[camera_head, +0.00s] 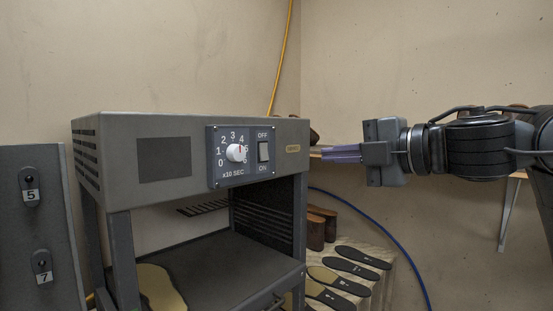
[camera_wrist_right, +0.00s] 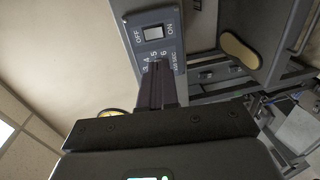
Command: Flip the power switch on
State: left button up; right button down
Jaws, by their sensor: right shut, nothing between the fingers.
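The power switch (camera_head: 264,152) is a grey rocker on the machine's control panel (camera_head: 215,172), between the labels OFF above and ON below. It also shows in the right wrist view (camera_wrist_right: 154,32), beyond the fingertips. A white dial (camera_head: 236,152) marked x10 SEC sits left of the switch in the head view; my fingers hide most of it in the wrist view. My right gripper (camera_head: 318,153) is shut and empty, to the right of the switch and pointing left. I cannot tell whether it touches the machine. My left gripper is not in view.
The grey machine (camera_head: 290,131) has an open bay below with a tan sole (camera_head: 160,290) on its shelf. Several dark insoles (camera_head: 350,266) lie on a wooden surface at lower right. A grey panel (camera_head: 30,240) with numbered hooks stands left. A blue hose (camera_head: 385,225) curves behind.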

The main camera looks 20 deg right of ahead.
jog(key=p, duration=0.5)
send_near(265, 158)
jog(key=x, duration=0.6)
jog(key=shift+w+a, duration=0.1)
jog(key=shift+w, duration=0.2)
